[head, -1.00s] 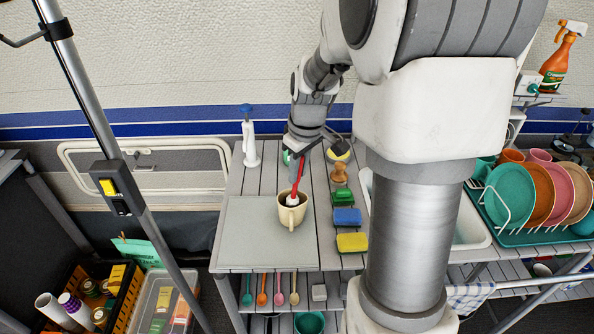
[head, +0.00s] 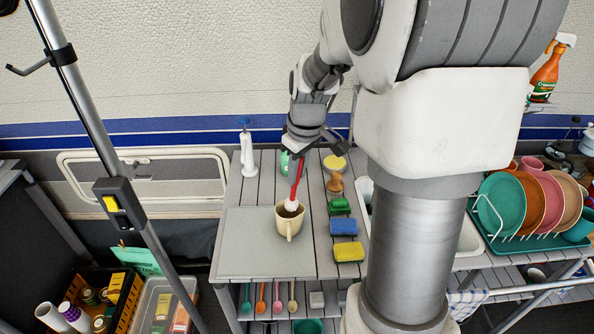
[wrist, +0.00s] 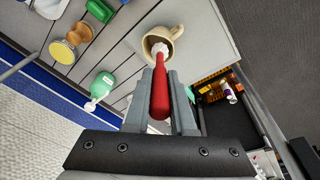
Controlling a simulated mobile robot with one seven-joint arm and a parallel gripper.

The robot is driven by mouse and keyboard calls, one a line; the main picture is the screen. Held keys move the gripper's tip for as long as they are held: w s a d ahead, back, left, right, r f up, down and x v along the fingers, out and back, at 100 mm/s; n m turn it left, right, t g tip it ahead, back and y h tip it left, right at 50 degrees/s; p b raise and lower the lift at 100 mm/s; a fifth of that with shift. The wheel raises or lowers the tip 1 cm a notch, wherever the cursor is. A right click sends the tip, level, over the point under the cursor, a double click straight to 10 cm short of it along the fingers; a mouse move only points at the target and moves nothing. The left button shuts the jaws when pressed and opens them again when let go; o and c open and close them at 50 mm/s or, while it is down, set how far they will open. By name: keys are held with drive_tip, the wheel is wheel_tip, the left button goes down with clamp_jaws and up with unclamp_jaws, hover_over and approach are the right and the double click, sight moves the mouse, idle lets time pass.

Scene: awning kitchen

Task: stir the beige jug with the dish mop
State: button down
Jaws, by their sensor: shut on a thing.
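The beige jug (head: 284,227) stands upright on the pale board at the front left of the slatted counter, with something brown inside. My gripper (head: 297,151) is above and behind it, shut on the red handle of the dish mop (head: 298,172). The mop slants down and its white head is at the jug's mouth; its lowest part is hard to make out. In the wrist view, the red handle (wrist: 160,95) lies between the fingers (wrist: 164,78), and the white head overlaps the opening of the jug (wrist: 177,34).
A white bottle with a blue top (head: 248,155) stands at the back left. The pale board (head: 245,250) is clear around the jug.

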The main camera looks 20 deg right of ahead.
drive_tip(key=shift+r, duration=0.1)
idle(0.3)
wheel_tip(320, 180, up, 5)
drive_tip(key=p, duration=0.3)
drive_tip(key=shift+p, duration=0.4)
drive_tip(key=shift+f, duration=0.2)
